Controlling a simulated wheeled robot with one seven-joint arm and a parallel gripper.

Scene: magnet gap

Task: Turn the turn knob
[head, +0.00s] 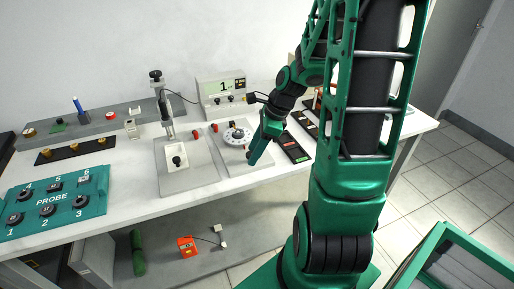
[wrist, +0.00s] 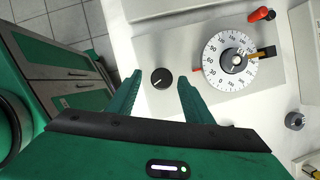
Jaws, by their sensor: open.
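A small round black knob (wrist: 161,78) with a light pointer line sits on a pale grey plate (wrist: 215,115) in the wrist view. My gripper (wrist: 160,84) is open, with one green finger on each side of the knob and a gap showing on both sides. I cannot tell how far the fingertips are above the plate. In the head view my gripper (head: 254,156) is low over the front of the plate and hides the knob. A white numbered dial (wrist: 230,62) with a dark hub is right of the knob; it also shows in the head view (head: 237,134).
A red plug (wrist: 262,14) and a black-and-yellow piece (wrist: 262,53) are near the dial. A display box (head: 221,93) stands behind the plate. A teal probe board (head: 56,203) is at the left. A dark strip (head: 292,147) lies right of my gripper.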

